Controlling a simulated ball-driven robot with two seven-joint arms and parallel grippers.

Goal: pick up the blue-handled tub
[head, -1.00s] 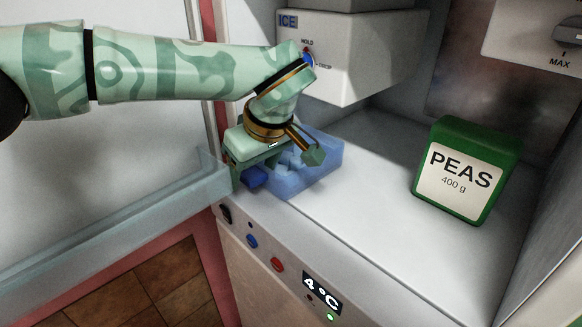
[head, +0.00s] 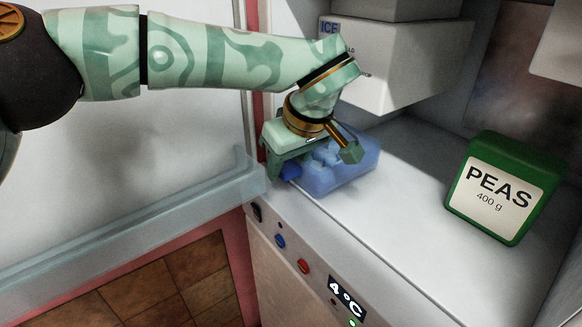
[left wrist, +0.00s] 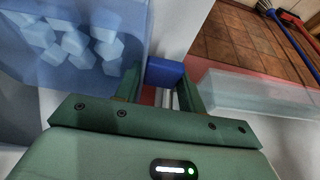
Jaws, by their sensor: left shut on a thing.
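The tub (head: 350,180) is a see-through blue box with pale ice cubes in it. It sits at the left front of the white shelf, and I cannot tell if its base touches the shelf. Its solid blue handle (head: 290,172) sticks out at the front left. My left gripper (head: 284,170) is shut on this handle. In the left wrist view the handle (left wrist: 164,72) lies between the green fingers (left wrist: 160,84), and the tub (left wrist: 133,20) with its cubes fills the upper left. The wrist hides part of the tub in the head view. My right gripper is not in view.
A green peas box (head: 500,190) stands to the right on the shelf (head: 410,205). A white ice box (head: 395,65) hangs close above my wrist. A clear door bin (head: 120,240) lies at the left. The shelf between tub and peas is free.

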